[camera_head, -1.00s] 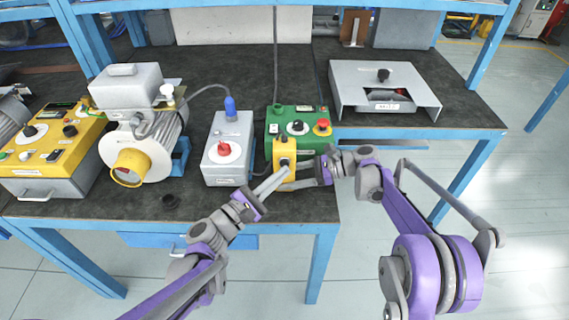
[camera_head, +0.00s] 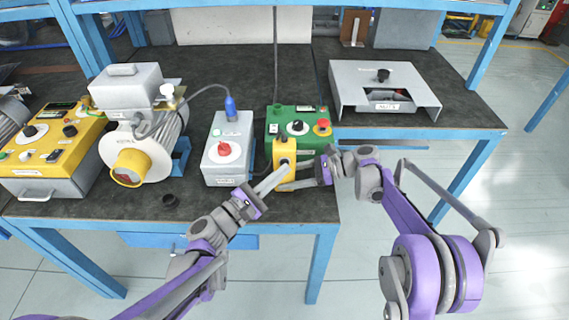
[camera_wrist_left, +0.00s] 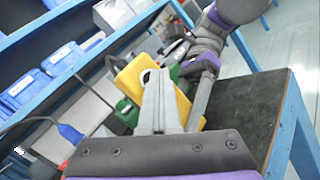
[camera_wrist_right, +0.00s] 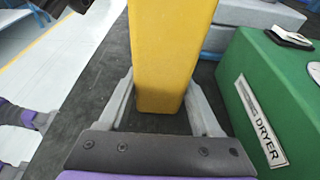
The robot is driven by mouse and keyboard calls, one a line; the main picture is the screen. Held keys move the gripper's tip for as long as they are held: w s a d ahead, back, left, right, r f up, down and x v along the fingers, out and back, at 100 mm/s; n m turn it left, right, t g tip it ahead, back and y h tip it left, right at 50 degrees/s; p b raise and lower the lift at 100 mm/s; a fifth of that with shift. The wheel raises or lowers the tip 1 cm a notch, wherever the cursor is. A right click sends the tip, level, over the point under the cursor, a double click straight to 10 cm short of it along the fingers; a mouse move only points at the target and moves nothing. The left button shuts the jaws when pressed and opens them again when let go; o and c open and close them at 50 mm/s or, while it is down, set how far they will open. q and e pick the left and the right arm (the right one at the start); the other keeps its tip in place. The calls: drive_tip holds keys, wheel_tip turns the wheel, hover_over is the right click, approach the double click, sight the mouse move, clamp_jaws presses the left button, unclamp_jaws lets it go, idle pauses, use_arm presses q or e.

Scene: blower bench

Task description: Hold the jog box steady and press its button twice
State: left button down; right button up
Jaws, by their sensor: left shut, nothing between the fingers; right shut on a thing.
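The yellow jog box (camera_head: 291,148) stands upright at the bench's front edge, in front of the green dryer box. My right gripper (camera_wrist_right: 160,105) is shut on the jog box from the right, one finger on each side of the yellow body. My left gripper (camera_head: 284,168) is shut and empty.
The green dryer box (camera_head: 312,114) with knobs and a red button stands just behind. A grey box with a red knob (camera_head: 226,165) is left of it. A blower motor (camera_head: 148,150) and yellow control box (camera_head: 40,160) stand farther left. Dark bench top is free at right front.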

use_arm(q)
drive_tip(key=shift+s, duration=0.8)
drive_tip(key=s, duration=0.5)
idle(1.0)
use_arm(e)
drive_tip(key=o, duration=1.1)
drive_tip(key=shift+c, duration=0.2)
drive_tip(key=shift+d, duration=0.1)
drive_tip(key=v, duration=1.2)
